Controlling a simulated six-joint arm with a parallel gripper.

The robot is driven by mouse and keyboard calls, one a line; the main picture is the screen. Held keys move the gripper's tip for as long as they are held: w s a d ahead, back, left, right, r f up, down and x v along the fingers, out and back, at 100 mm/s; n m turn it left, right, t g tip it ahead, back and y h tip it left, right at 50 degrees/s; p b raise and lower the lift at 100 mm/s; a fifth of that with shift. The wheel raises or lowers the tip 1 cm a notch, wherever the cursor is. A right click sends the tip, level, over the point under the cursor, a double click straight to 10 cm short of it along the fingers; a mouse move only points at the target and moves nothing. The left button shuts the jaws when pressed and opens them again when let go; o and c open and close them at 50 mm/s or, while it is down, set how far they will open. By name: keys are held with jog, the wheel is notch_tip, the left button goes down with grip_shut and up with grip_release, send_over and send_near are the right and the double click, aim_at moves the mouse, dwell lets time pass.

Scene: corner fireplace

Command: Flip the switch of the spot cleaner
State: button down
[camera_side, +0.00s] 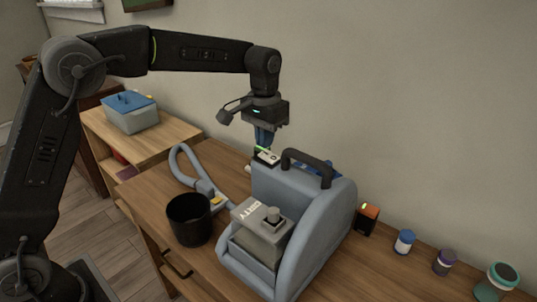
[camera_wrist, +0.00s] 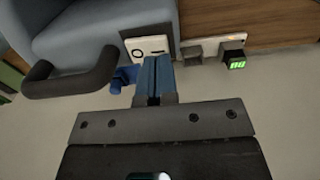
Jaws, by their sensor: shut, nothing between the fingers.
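The spot cleaner (camera_side: 335,215) is a grey-blue machine standing on the wooden table, with a dark carry handle (camera_side: 308,165) on top. Its white switch plate (camera_side: 266,157) is at the upper back left of the body. In the wrist view the spot cleaner (camera_wrist: 100,18) fills the upper left, and the switch plate (camera_wrist: 148,44) shows an O and a line mark. My gripper (camera_side: 264,144) points down just above the switch, its blue fingers shut and empty. In the wrist view my gripper (camera_wrist: 153,62) covers the plate's lower part; I cannot tell whether it touches.
The handle (camera_wrist: 70,80) lies close left of my gripper. A black bin (camera_side: 190,220) and the grey hose (camera_side: 190,170) are left of the machine. A small orange-black box (camera_side: 367,219) and several jars stand right.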

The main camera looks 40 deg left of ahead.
aim_at(265, 153)
jog(key=shift+f, duration=1.05)
dwell(0.4)
jog(key=shift+r, duration=3.55)
